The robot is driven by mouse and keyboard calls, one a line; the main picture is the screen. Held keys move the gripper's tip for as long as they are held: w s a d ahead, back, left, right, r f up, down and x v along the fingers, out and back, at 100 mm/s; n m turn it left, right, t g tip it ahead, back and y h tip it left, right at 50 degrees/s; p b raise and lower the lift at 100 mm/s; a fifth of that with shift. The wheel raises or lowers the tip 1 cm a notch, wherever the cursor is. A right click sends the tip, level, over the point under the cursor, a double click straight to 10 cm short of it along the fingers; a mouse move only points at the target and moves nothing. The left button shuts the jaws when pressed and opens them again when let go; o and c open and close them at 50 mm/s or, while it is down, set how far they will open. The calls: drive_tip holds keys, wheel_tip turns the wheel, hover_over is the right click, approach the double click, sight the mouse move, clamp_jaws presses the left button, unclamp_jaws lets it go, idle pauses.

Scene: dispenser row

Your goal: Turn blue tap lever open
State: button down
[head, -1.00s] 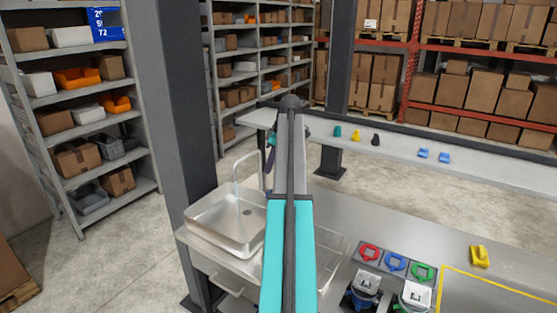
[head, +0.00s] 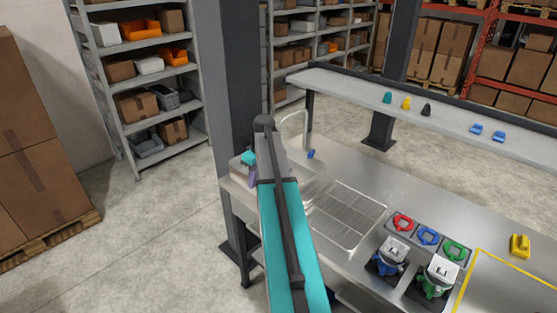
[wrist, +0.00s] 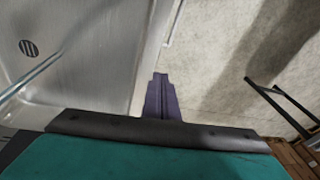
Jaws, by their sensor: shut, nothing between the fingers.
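The blue tap lever (head: 311,154) shows as a small blue piece at the back right of the sink, beside the foot of the thin curved tap spout (head: 305,122). Its exact angle is too small to tell. My arm covers much of the sink (head: 318,180). My gripper (head: 251,181) is at the sink's left side, well apart from the lever. In the wrist view, its purple fingers (wrist: 160,78) are together with nothing between them, over the sink's edge and the floor. The lever is not seen in the wrist view.
A wire drainer (head: 347,215) lies right of the sink. A dark post (head: 238,90) stands close behind my gripper. A raised shelf (head: 450,112) holds small coloured pieces.

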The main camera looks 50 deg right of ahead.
drive_tip(key=a+f+g, duration=0.1)
drive_tip(key=a+f, duration=0.5)
drive_tip(key=a, duration=0.4)
drive_tip(key=a+f, duration=0.5)
drive_tip(key=a, duration=0.5)
drive_tip(key=s+a+f+m+g+h+b, duration=0.1)
drive_tip(key=s+a+f, duration=0.4)
drive_tip(key=a+f, duration=0.3)
drive_tip(key=s+a+f+g+b, duration=0.1)
drive_tip(key=s+a+f, duration=0.3)
drive_tip(key=a+f, duration=0.45)
drive_tip(key=s+a+f+g+b, duration=0.2)
drive_tip(key=s+f+b, duration=0.3)
drive_tip(key=s+f, duration=0.7)
drive_tip(key=s+a+f+g+b, duration=0.2)
drive_tip(key=s+f+b, duration=0.2)
drive_tip(key=s+f, duration=0.7)
drive_tip(key=shift+s+a+f+g+h+b, duration=0.3)
drive_tip(key=shift+s+a+f+b, duration=0.1)
drive_tip(key=shift+s, duration=0.85)
drive_tip(key=shift+a, duration=0.1)
